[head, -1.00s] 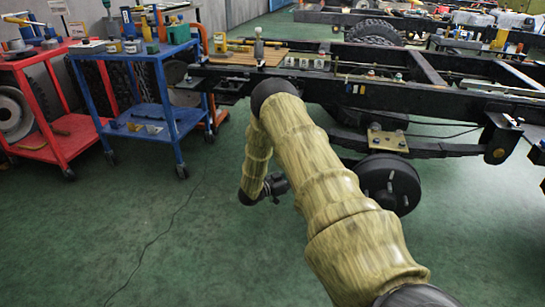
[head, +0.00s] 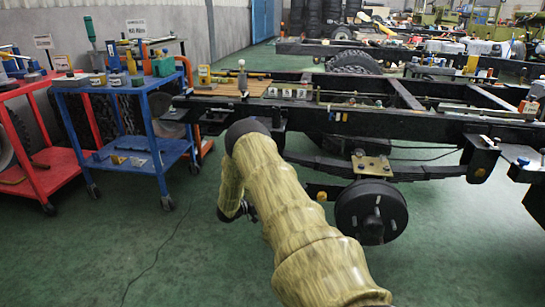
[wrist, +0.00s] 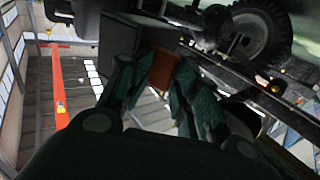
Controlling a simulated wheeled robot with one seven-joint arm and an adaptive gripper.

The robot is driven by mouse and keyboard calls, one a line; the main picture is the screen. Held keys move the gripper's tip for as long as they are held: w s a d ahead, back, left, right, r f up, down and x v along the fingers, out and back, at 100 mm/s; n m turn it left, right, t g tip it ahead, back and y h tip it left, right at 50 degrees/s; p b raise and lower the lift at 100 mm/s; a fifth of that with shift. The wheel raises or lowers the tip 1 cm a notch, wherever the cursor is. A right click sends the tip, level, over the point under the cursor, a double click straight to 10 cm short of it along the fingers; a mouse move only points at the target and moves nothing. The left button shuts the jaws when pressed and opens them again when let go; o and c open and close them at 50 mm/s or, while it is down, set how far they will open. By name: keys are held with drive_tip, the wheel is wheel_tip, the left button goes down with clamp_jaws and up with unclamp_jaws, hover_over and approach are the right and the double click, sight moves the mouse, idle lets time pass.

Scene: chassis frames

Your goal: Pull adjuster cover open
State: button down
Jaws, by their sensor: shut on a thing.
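My gripper (wrist: 172,82) is seen from behind in the wrist view, its two teal-padded fingers closed around a small orange-brown piece (wrist: 165,70). This piece may be the adjuster cover, but I cannot tell for certain. It sits between the fingertips, below the dark underside of the chassis. In the head view my gripper (head: 245,211) is low, left of the wheel hub (head: 370,212), and partly hidden by my arm. The held piece cannot be made out there.
The black truck chassis frame (head: 400,123) runs across the back, with a leaf spring (head: 420,172) above the hub. A blue cart (head: 155,110) and a red cart (head: 40,160) stand at the left.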

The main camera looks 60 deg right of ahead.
drive_tip(key=shift+s+d, duration=0.45)
drive_tip(key=shift+s, duration=0.25)
drive_tip(key=c, duration=1.4)
unclamp_jaws()
drive_tip(key=shift+c, duration=0.2)
drive_tip(key=shift+w+a, duration=0.25)
drive_tip(key=shift+w, duration=0.05)
drive_tip(key=v, duration=1.2)
drive_tip(key=shift+f, duration=0.15)
